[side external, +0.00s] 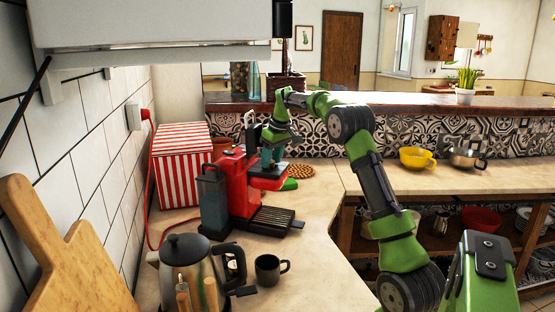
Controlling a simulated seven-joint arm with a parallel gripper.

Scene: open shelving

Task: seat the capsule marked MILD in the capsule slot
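The red coffee machine (240,188) stands on the counter left of centre, with a dark tank on its left side and a black drip tray (272,218) in front. My gripper (270,158) points down at the top of the machine, close over its head. The fingertips are small and partly merge with the machine, so I cannot tell whether they are open or shut, or touching it. I cannot make out the capsule marked MILD. The capsule slot is not distinguishable; the gripper and the machine's top may hide it.
A metal kettle (186,262) and a dark mug (268,270) stand in front of the machine. A red-striped box (180,172) is behind it to the left. A woven mat (300,171) lies behind to the right. A yellow cup (414,158) sits farther right.

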